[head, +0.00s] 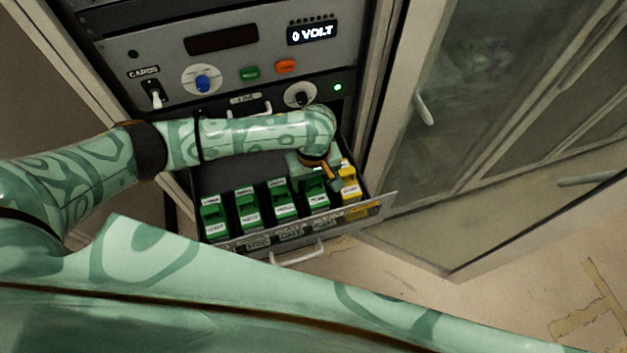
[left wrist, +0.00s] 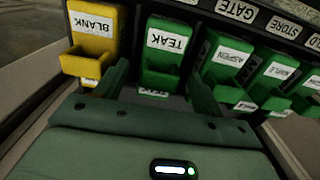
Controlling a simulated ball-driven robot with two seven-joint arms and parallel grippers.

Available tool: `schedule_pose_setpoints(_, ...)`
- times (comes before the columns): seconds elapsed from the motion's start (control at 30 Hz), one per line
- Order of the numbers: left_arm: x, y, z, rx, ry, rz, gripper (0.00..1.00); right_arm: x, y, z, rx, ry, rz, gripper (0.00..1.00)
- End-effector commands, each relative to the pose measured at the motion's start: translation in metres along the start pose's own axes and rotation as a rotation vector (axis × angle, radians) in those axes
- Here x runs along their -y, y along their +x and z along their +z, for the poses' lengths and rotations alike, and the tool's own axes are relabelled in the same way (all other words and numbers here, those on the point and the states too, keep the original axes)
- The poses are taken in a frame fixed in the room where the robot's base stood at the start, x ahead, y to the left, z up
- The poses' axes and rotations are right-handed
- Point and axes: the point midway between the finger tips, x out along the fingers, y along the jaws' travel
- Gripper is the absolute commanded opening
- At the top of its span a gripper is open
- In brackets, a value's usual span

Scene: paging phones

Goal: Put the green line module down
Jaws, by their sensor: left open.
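Several green line modules with white labels stand in a row in the open drawer (head: 222,243). The one labelled TEAK (left wrist: 168,58) is second from the yellow end; it also shows in the head view (head: 317,201). My left gripper (left wrist: 160,84) is open, with one finger on either side of the TEAK module's lower part. In the head view the left gripper (head: 322,170) is over the right part of the drawer, partly hiding the modules. I cannot tell whether the fingers touch the module. My right gripper is not in view.
A yellow BLANK module (left wrist: 95,35) stands close beside TEAK, and ASPEN (left wrist: 224,62) stands on the other side. The drawer has a front handle (head: 298,254). A glass-fronted cabinet (head: 470,90) stands at right.

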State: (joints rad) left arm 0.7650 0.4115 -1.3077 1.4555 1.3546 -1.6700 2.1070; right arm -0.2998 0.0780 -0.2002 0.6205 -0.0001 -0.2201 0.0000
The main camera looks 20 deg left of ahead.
Motion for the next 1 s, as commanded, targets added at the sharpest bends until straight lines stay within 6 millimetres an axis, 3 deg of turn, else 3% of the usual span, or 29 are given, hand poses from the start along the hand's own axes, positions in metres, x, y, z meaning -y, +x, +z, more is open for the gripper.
schedule_pose_setpoints(0.03, -0.001, -0.016, -0.001, -0.001, 0.0, 0.003, 0.69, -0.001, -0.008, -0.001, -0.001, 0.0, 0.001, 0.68)
schedule_pose_setpoints(0.2, -0.001, -0.058, -0.001, -0.002, 0.0, 0.003, 0.69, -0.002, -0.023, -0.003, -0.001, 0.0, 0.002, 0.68)
schedule_pose_setpoints(0.4, -0.001, -0.092, 0.0, 0.0, -0.001, 0.002, 0.69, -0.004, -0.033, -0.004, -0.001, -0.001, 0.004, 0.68)
schedule_pose_setpoints(0.57, 0.0, -0.102, 0.0, 0.001, -0.002, 0.0, 0.69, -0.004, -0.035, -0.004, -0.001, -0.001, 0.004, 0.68)
schedule_pose_setpoints(1.0, 0.0, -0.101, 0.0, 0.002, -0.001, 0.001, 0.69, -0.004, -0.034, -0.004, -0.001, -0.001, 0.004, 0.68)
